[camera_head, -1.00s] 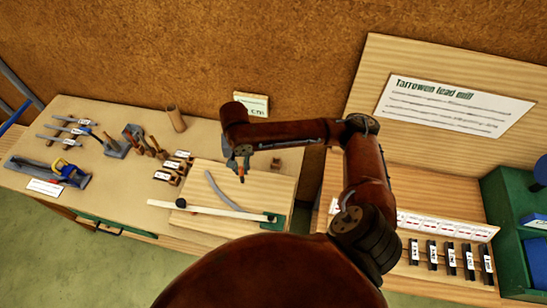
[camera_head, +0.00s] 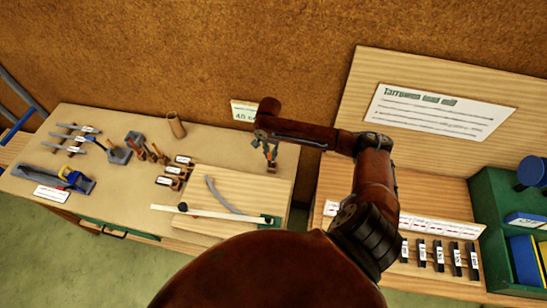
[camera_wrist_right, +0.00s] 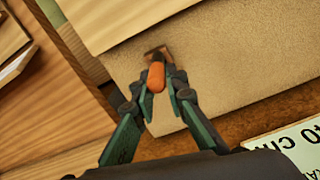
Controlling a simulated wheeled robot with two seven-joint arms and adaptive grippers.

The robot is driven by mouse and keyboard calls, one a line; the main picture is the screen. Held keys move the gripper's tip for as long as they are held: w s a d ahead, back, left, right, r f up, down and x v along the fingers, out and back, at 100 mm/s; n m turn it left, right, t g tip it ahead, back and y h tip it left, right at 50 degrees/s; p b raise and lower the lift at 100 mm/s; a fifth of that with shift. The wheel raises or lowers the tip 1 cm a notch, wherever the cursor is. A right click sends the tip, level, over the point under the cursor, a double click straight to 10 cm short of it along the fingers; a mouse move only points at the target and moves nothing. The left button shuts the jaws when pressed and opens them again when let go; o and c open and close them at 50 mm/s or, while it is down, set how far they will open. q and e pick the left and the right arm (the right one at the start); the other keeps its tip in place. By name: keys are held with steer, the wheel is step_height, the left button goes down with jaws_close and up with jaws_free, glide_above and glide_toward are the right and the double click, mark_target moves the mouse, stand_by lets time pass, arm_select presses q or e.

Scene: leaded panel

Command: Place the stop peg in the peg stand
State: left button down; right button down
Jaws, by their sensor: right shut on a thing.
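My right gripper (camera_head: 271,158) is shut on the orange stop peg (camera_wrist_right: 156,77), which shows between its fingertips in the right wrist view (camera_wrist_right: 159,92). The small brown peg stand (camera_wrist_right: 158,53) is on the bench top just beyond the peg's end, partly hidden by the peg and fingers. In the head view the gripper is over this stand (camera_head: 271,170), behind the wooden board. I cannot tell whether the peg touches the stand or is in it. My left gripper is not in view.
The wooden board (camera_head: 250,190) holds a curved grey strip (camera_head: 220,194) and a pale straight bar (camera_head: 215,214). Small labelled blocks (camera_head: 172,176) and hand tools are to its left. A card (camera_head: 243,111) stands at the wall behind. A second bench with labelled dark pieces is right.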

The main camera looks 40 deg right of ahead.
steer(key=f, duration=0.1)
steer(key=d+f, duration=0.1)
steer(key=f, duration=0.1)
steer(key=d+f, duration=0.1)
steer(key=shift+w+f, duration=0.25)
steer(key=shift+f, duration=0.15)
steer(key=shift+w+d+f, duration=0.1)
steer(key=shift+f, duration=0.25)
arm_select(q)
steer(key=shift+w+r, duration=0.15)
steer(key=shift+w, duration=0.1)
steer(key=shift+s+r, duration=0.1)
arm_select(e)
steer(key=c, duration=1.9)
jaws_free()
steer(key=shift+f, duration=0.1)
steer(key=shift+c, duration=0.2)
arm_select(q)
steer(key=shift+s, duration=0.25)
